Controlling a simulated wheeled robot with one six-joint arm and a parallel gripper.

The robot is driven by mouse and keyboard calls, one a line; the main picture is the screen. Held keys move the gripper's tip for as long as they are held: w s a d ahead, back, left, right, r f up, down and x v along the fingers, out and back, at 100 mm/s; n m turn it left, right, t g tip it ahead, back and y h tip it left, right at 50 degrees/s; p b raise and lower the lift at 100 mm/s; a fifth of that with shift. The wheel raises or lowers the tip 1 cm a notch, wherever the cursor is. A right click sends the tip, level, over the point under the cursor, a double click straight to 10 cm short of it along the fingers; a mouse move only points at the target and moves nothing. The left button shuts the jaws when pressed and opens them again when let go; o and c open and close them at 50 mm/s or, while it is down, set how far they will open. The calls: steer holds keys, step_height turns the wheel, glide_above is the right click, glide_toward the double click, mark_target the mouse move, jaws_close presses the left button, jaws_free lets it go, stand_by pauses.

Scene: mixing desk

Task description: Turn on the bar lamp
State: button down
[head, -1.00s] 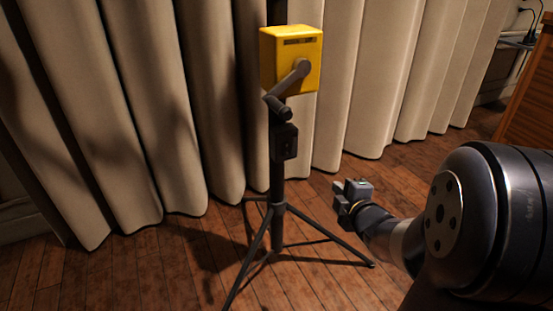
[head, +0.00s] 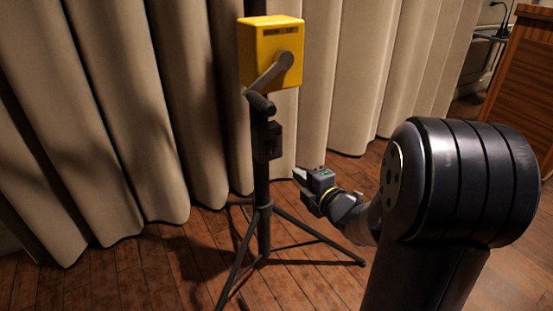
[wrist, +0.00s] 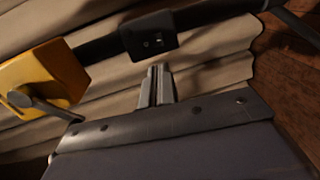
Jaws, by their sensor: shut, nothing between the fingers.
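The bar lamp's black pole (head: 262,185) stands upright on a tripod in front of the curtain. A small black box with a switch (head: 268,142) is fixed to the pole below a yellow crank box (head: 270,55). In the wrist view the black box (wrist: 149,36) lies just beyond the fingertips, with small light marks on its face. My gripper (head: 300,175) is to the right of the pole, a little lower than the black box and apart from it. Its fingers (wrist: 155,70) are shut and empty. The lamp's light part is out of view.
The yellow box carries a grey crank handle (head: 268,75) that sticks out. Tripod legs (head: 320,242) spread over the wooden floor (head: 130,280). A beige curtain (head: 350,80) hangs behind. A wooden cabinet (head: 522,75) stands at the far right.

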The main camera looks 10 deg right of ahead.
mark_target(271, 154)
steer(key=b+x, duration=0.2)
steer(key=x, duration=1)
steer(key=shift+f, duration=0.1)
steer(key=shift+w+a+f+b, duration=0.1)
steer(key=shift+w+f+b, duration=0.1)
steer(key=shift+b, duration=0.35)
steer(key=shift+r, duration=0.2)
steer(key=shift+f, duration=0.1)
